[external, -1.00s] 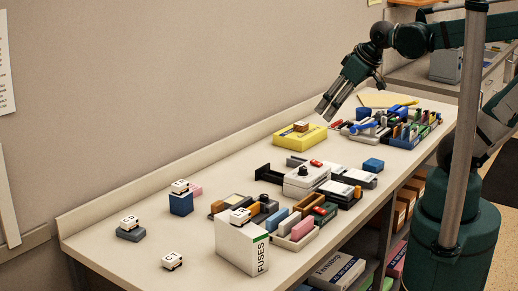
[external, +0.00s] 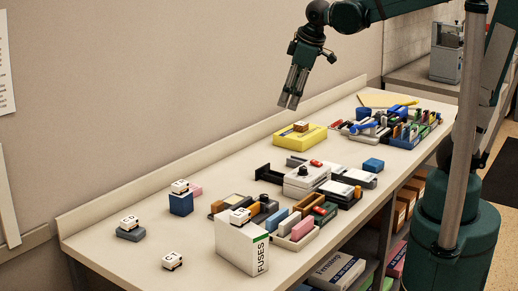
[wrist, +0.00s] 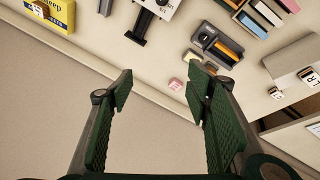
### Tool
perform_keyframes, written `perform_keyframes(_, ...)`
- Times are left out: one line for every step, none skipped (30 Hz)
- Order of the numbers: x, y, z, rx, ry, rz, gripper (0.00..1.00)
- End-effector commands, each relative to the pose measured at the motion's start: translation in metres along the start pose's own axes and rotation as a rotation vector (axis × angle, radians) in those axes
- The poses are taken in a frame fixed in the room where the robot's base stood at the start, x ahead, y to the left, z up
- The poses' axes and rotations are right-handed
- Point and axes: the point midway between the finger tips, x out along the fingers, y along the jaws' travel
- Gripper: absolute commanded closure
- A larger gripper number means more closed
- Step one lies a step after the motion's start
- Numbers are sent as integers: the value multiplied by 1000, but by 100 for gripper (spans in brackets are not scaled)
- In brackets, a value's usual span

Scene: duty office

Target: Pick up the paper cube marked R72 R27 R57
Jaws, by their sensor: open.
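I cannot read R72 R27 R57 on any cube. Small white paper cubes with black marks show in the external view: one on a blue box (external: 180,186), one on a grey block (external: 130,221), one on the bare table (external: 172,261), and one on the white FUSES box (external: 240,216). Another small block, brown on top, sits on the yellow box (external: 301,126); in the wrist view it shows a marked pale face (wrist: 39,10). My gripper (external: 289,104) is open and empty, pointing down above the table's back edge. In the wrist view its fingers (wrist: 163,78) stand apart.
The yellow box (external: 300,139) is below and right of my gripper. A white device (external: 306,179), trays and small boxes crowd the middle. A blue tray of stationery (external: 424,130) is at the far right. The wall is behind; the table's left part has free room.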

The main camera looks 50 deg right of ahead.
Motion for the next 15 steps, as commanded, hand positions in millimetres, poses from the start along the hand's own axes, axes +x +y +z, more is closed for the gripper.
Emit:
perform_keyframes(4, 1, -8, -20, -10, -1, 51)
perform_keyframes(6, 2, -13, -34, -16, -1, 51)
perform_keyframes(9, 3, -18, -51, -24, -2, 51)
perform_keyframes(11, 4, -23, -63, -31, -3, 51)
perform_keyframes(14, 4, -27, -77, -37, -4, 51)
perform_keyframes(17, 5, -32, -94, -45, -5, 51)
perform_keyframes(19, 5, -37, -106, -51, -6, 51)
perform_keyframes(22, 6, -41, -120, -57, -7, 51)
perform_keyframes(26, 6, -46, -137, -66, -9, 51)
perform_keyframes(28, 6, -50, -149, -72, -9, 51)
perform_keyframes(31, 7, -54, -162, -78, -10, 51)
perform_keyframes(35, 8, -60, -179, -86, -11, 51)
perform_keyframes(38, 8, -63, -191, -93, -12, 51)
perform_keyframes(41, 8, -68, -205, -100, -13, 51)
perform_keyframes(45, 8, -73, -222, -107, -15, 51)
